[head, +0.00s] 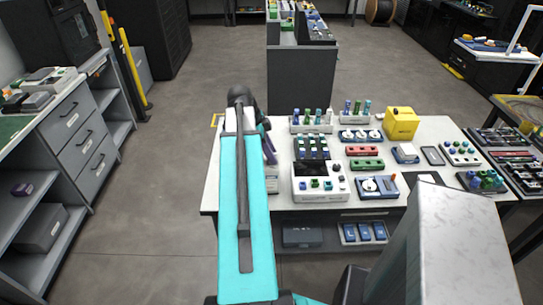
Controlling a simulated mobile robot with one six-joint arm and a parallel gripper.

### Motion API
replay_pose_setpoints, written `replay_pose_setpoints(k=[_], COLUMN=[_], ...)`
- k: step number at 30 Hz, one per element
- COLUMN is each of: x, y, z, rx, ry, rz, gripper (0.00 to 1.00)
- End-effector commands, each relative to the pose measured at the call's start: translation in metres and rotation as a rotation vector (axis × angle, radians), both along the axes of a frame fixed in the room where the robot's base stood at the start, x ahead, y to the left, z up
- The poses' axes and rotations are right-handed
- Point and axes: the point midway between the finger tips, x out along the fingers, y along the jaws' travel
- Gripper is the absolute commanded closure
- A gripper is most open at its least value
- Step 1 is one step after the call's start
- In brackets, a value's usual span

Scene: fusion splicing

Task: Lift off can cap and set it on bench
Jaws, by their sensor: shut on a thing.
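My gripper (269,156) is at the left end of the white-topped bench (232,180), low over its top and partly hidden by my cyan arm. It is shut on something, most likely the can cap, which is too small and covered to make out. The can cannot be picked out with certainty. Pale stacked items (271,178) show just below my gripper, beside the arm.
A white splicer-like device (320,192) stands right of my gripper. Racks of coloured bottles (311,122), a yellow box (401,123), and red (363,151) and green (367,164) blocks fill the bench further right. The bench's left strip looks mostly bare.

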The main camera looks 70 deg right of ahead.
Motion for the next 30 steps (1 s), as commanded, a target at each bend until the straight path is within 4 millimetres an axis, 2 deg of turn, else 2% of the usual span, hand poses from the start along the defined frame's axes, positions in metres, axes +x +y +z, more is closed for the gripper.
replay_pose_setpoints(k=[16, 30], x=[0.000, -0.050], y=[0.000, 0.039], z=[0.032, 0.036], rx=[-0.001, -0.002], ry=[0.000, -0.001], rz=[-0.001, -0.002], gripper=[0.91, 0.91])
